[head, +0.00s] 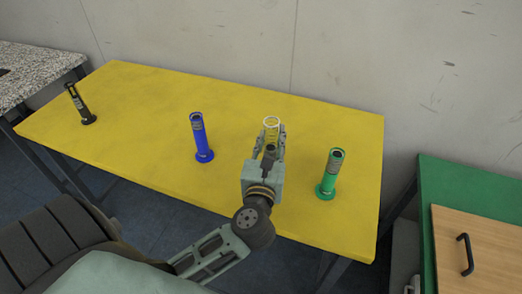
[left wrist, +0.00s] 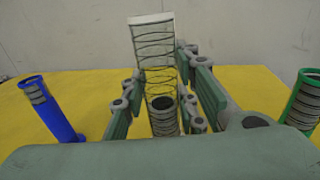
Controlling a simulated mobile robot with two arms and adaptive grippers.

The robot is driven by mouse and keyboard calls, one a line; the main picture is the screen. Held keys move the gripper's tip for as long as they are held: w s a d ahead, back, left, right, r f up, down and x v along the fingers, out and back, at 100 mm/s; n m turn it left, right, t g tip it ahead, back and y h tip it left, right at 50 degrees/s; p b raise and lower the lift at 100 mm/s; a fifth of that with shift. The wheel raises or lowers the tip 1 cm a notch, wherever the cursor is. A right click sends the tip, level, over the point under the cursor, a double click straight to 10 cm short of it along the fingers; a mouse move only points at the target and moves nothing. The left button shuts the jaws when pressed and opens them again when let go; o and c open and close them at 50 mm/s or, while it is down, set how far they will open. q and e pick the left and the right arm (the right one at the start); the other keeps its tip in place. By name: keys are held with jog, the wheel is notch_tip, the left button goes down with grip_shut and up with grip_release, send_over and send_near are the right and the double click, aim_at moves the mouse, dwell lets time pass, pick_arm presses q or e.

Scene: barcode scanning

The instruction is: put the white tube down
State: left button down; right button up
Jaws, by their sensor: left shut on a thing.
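The white tube (head: 271,124) is a clear, wire-ringed cylinder with a white rim, over the yellow table between the blue and green tubes. It also shows in the left wrist view (left wrist: 153,55), upright and slightly tilted, with a dark cylinder in its lower part. My left gripper (head: 270,143) is shut on the white tube, its fingers on either side of it. The gripper hides the tube's base, so I cannot tell whether it touches the table. My right gripper is not in view.
On the yellow table (head: 150,100) stand a blue tube (head: 199,138) to the left, a green tube (head: 330,173) close on the right and a black tube (head: 77,103) at the far left. A green cabinet (head: 450,180) stands at the right. The table between the black and blue tubes is clear.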

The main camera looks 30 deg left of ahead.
pick_arm(q)
jog(key=w+a+f, duration=0.1)
jog(key=a+f, duration=0.2)
jog(key=f, duration=0.3)
jog(key=shift+w+a+f, duration=0.2)
jog(key=shift+w+a, duration=0.15)
jog(key=shift+a, duration=0.05)
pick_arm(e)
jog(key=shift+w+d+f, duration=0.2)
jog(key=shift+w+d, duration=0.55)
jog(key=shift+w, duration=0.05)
pick_arm(q)
jog(key=shift+f+b, duration=0.15)
jog(key=shift+b, duration=0.25)
jog(key=c, duration=1.8)
grip_release()
jog(key=shift+f, duration=0.1)
jog(key=o, duration=0.4)
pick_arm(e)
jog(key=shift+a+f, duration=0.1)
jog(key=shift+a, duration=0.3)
pick_arm(q)
jog(key=shift+o, duration=0.2)
